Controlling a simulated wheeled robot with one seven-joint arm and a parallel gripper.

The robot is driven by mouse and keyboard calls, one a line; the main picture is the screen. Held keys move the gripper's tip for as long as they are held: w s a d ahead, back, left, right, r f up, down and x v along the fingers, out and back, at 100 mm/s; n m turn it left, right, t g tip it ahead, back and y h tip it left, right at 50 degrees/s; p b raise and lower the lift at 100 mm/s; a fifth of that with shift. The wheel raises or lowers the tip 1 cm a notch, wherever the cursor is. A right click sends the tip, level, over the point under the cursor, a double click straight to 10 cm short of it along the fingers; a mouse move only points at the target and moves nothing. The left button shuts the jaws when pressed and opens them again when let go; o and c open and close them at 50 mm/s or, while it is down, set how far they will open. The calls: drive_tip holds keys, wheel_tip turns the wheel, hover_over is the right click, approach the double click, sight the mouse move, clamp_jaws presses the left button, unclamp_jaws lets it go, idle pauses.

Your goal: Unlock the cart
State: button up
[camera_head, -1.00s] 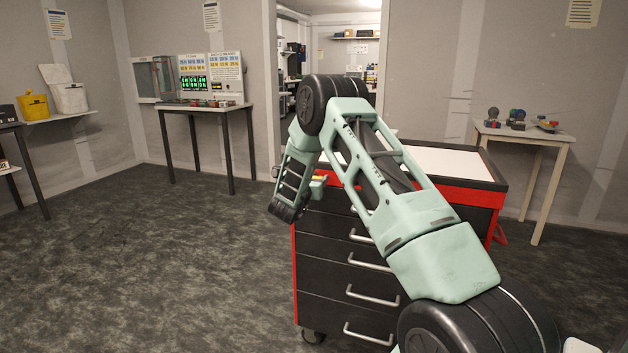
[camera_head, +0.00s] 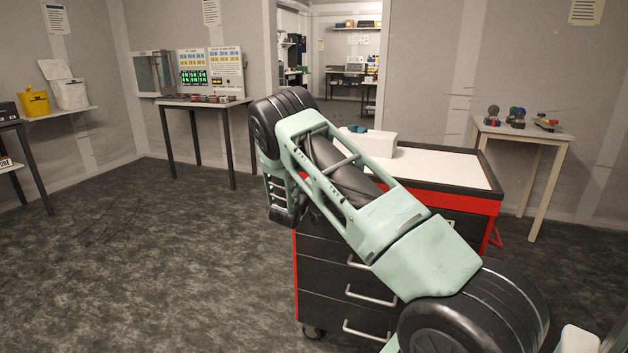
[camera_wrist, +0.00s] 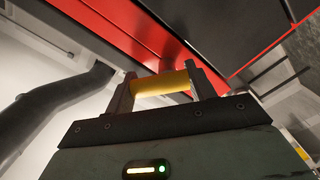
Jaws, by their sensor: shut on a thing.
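The cart (camera_head: 462,197) is a red and black drawer cabinet on casters with a white top, right of centre in the head view. Its red edge (camera_wrist: 168,42) runs across the upper part of the wrist view. My gripper (camera_wrist: 162,78) is shut on a yellow rounded piece (camera_wrist: 162,84), which lies crosswise between the fingers close to the cart's red side. How the yellow piece joins the cart is hidden. In the head view my arm covers the gripper, the yellow piece and the cart's upper left corner.
A white box (camera_head: 372,143) with a teal item (camera_head: 358,128) stands on the cart top. A table (camera_head: 205,101) with panels stands at back left, and a small table (camera_head: 520,131) at right. A doorway opens behind the cart. The floor (camera_head: 150,260) at left is clear.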

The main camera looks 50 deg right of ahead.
drive_tip(key=n+p, duration=0.1)
drive_tip(key=n, duration=0.3)
drive_tip(key=shift+w+a+r, duration=0.1)
drive_tip(key=shift+w, duration=0.05)
drive_tip(key=shift+w+n+p, duration=0.1)
drive_tip(key=shift+n+p, duration=0.45)
drive_tip(key=shift+n, duration=1.25)
drive_tip(key=o, duration=1)
drive_tip(key=shift+a, duration=0.1)
drive_tip(key=b+v, duration=0.1)
drive_tip(key=v, duration=1.6)
drive_tip(key=shift+a+b, duration=0.15)
drive_tip(key=shift+b, duration=0.15)
drive_tip(key=shift+a, duration=0.1)
